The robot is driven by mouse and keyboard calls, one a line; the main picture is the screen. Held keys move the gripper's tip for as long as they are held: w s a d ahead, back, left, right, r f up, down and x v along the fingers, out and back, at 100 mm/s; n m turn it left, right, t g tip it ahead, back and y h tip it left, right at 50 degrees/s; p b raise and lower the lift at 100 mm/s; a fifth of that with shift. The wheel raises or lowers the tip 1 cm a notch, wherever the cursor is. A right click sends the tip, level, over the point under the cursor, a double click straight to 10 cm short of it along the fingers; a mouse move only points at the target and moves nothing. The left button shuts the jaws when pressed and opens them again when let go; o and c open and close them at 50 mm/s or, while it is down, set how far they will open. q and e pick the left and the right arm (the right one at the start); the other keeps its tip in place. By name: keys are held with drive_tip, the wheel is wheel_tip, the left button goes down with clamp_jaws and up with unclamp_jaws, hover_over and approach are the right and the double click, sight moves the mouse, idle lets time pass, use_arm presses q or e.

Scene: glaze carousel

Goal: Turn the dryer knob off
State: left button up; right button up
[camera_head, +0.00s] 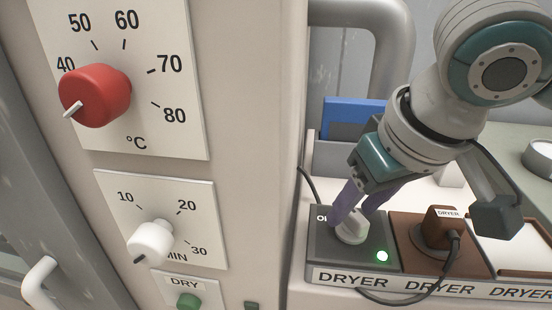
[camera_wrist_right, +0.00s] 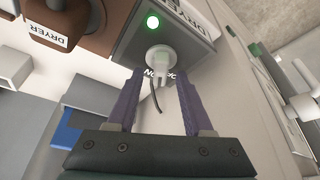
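The dryer knob (camera_head: 352,228) is a pale white knob on a dark grey panel (camera_head: 330,258) labelled DRYER, with "O" lettering partly hidden by a finger. It also shows in the right wrist view (camera_wrist_right: 160,58), just beyond the fingertips. A green light (camera_head: 382,256) is lit beside the knob. My right gripper (camera_head: 352,213) is at the knob with its purple fingers spread, one on each side. In the right wrist view the fingers (camera_wrist_right: 160,76) stand apart, with a gap to the knob; I cannot tell whether either touches it. My left gripper is not in view.
A brown socket panel with a DRYER plug (camera_head: 437,228) and black cable sits right of the knob panel. A cabinet at left carries a red temperature knob (camera_head: 95,95), a white timer knob (camera_head: 150,242) and a green DRY button (camera_head: 188,300). A blue item (camera_head: 352,110) stands behind.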

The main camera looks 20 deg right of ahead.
clamp_jaws()
idle(0.3)
drive_tip(key=shift+r+n+p, duration=0.15)
drive_tip(key=shift+n+p, duration=0.25)
drive_tip(key=shift+p, duration=0.45)
drive_tip(key=n+y+p, duration=0.1)
drive_tip(key=n+p, duration=0.3)
drive_tip(key=shift+d+g+y+p, duration=0.1)
drive_tip(key=shift+g+y+p, duration=0.2)
drive_tip(key=shift+y, duration=0.1)
drive_tip(key=n+p, duration=0.1)
drive_tip(key=n, duration=0.1)
drive_tip(key=shift+n+y, duration=0.3)
drive_tip(key=shift+y, duration=0.1)
drive_tip(key=shift+n+g+y, duration=0.3)
drive_tip(key=shift+n+g, duration=0.1)
drive_tip(key=shift+n, duration=0.4)
drive_tip(key=shift+f+n+g+y+b, duration=0.2)
drive_tip(key=shift+n+g+y+b, duration=0.15)
drive_tip(key=shift+n, duration=1.05)
